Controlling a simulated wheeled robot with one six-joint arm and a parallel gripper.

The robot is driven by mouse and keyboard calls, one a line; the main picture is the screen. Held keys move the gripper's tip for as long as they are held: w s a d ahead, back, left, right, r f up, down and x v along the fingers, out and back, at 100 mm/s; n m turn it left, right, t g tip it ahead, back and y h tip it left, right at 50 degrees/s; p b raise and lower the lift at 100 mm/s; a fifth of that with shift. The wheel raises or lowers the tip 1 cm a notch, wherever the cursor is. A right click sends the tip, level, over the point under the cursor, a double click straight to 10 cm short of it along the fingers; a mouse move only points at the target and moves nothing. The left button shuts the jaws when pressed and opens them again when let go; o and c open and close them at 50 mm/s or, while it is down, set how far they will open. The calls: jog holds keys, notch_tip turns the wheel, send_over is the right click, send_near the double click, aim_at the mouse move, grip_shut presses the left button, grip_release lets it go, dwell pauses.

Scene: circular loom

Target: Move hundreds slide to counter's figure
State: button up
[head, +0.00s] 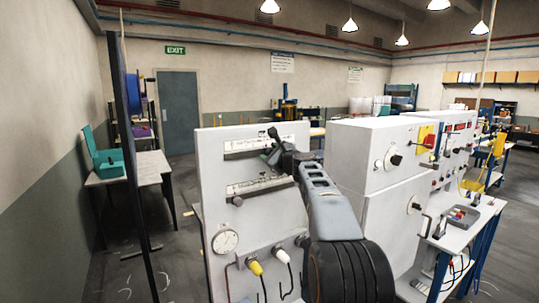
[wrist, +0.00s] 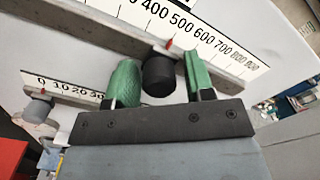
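The hundreds slide is a black round knob (wrist: 159,73) on the upper grey rail, below a white scale (wrist: 203,35) marked in hundreds. Its red pointer stands near 500. My gripper (wrist: 161,80) has its green fingers on either side of the knob, with a narrow gap at the right finger. In the head view my gripper (head: 273,152) is at the upper scale (head: 241,145) of the white panel and hides the knob. The counter shows as small red displays (head: 462,127) on the right cabinet; its figure is too small to read.
A lower slide (wrist: 38,109) sits at the 0 end of its scale (wrist: 68,91), left of my gripper. A dial gauge (head: 225,241) and yellow and white plugs (head: 255,267) are lower on the panel. White cabinets (head: 372,160) stand close on the right.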

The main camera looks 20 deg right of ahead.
jog(key=shift+o, duration=0.6)
jog(key=shift+s+d, duration=0.15)
jog(key=shift+s, duration=0.15)
jog(key=s+d+b, duration=0.2)
jog(key=s+b, duration=0.3)
jog(key=s, duration=0.8)
jog(key=shift+b, duration=0.3)
